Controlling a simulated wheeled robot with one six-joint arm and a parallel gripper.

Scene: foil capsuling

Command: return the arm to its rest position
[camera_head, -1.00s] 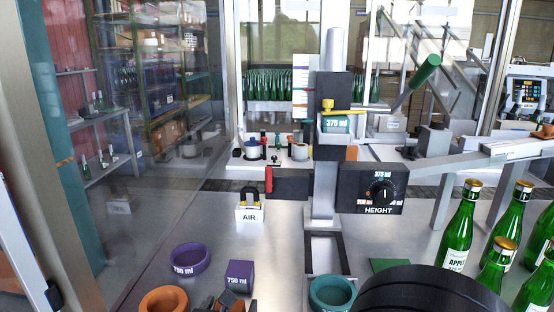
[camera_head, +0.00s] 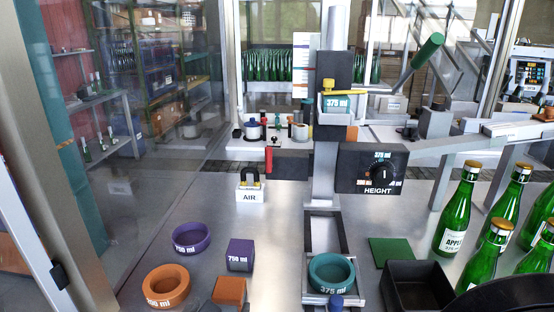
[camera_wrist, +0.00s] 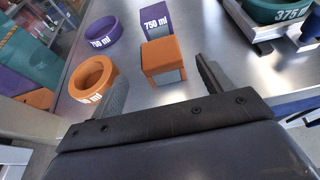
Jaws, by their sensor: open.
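My gripper (camera_wrist: 160,92) shows in the wrist view with its two fingers spread apart and nothing between them. It is over the steel table, near the orange block (camera_wrist: 163,58) and the orange ring (camera_wrist: 92,78). In the head view the gripper itself does not show; a dark rounded part of my arm (camera_head: 515,298) fills the bottom right corner.
A purple ring (camera_head: 192,238), a purple block (camera_head: 240,254) and a teal ring (camera_head: 331,272) in its holder stand on the table. Green bottles (camera_head: 456,220) and a black bin (camera_head: 415,287) are at right. The machine's column (camera_head: 326,150) rises in the middle.

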